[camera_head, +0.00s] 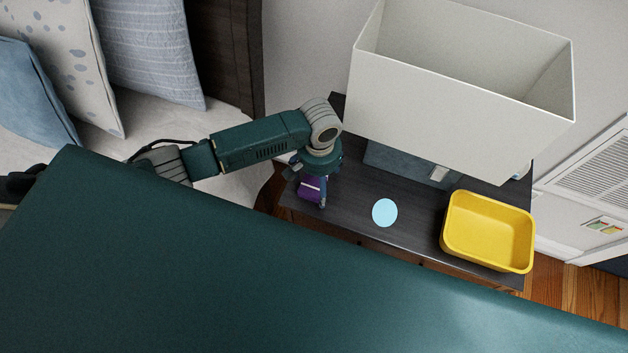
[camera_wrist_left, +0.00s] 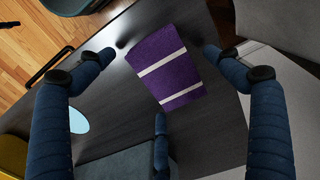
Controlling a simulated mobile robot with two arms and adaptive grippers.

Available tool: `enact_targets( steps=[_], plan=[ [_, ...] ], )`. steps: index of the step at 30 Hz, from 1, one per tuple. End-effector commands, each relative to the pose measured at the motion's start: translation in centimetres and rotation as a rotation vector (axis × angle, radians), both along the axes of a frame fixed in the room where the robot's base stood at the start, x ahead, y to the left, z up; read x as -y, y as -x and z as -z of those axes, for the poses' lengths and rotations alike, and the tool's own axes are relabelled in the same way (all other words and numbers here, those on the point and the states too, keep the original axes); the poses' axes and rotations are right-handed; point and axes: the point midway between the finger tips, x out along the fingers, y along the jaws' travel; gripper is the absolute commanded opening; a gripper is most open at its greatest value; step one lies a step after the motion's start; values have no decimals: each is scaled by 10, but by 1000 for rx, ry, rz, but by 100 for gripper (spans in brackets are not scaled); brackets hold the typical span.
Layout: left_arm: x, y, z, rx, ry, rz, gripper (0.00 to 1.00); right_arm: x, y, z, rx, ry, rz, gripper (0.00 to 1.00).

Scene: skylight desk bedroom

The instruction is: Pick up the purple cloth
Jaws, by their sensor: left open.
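The purple cloth (camera_head: 311,188) lies on the dark nightstand (camera_head: 350,215) near its left end in the head view. In the left wrist view the cloth (camera_wrist_left: 168,67) is a flat purple piece with two white stripes. My left gripper (camera_head: 316,183) points down over the cloth and partly hides it in the head view. In the left wrist view its blue fingers (camera_wrist_left: 155,85) are spread wide around the cloth, with nothing between them touching it that I can see. My right gripper is not in view.
A light blue disc (camera_head: 385,212) lies right of the cloth. A yellow bin (camera_head: 488,232) stands at the nightstand's right end. A large white lampshade (camera_head: 455,110) rises behind. The bed (camera_head: 235,180) with pillows is at the left.

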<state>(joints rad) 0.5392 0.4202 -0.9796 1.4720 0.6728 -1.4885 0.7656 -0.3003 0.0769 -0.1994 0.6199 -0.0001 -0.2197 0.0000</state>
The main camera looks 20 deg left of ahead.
Motion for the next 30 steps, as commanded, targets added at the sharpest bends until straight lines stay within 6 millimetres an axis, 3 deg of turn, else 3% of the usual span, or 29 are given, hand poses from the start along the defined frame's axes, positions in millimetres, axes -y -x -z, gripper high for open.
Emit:
enact_targets(
  steps=[9,16,30],
  plan=[
    [0,0,8,0,-1,2,91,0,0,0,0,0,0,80],
    [0,0,8,0,-1,1,46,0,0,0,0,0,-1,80],
    [0,0,3,1,0,1,45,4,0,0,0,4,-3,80]
  ],
)
